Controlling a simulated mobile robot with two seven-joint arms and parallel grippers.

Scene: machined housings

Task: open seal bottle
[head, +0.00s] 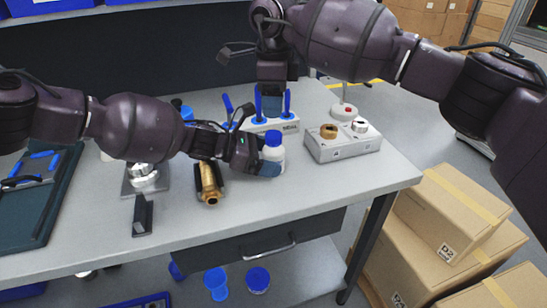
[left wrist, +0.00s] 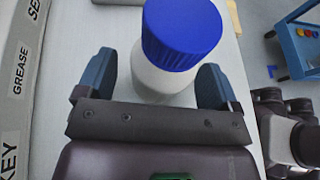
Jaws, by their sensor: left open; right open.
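The seal bottle (head: 274,158), white with a blue screw cap, stands upright on the workbench, its cap on. In the left wrist view the bottle (left wrist: 165,80) is large, with its cap toward the camera. My left gripper (head: 262,168) is low beside the bottle. Its two blue fingers are open on either side of the bottle in the left wrist view (left wrist: 157,85); I cannot tell whether either touches. My right gripper (head: 271,103) points down above and behind the bottle, in front of the labelled rack; its fingertips are partly unclear.
A labelled rack (head: 290,125) with blue-topped items stands behind the bottle. A grey fixture block (head: 343,146) with brass and silver parts is to the right. A brass housing (head: 209,184) lies left of the bottle. The bench front (head: 300,200) is clear.

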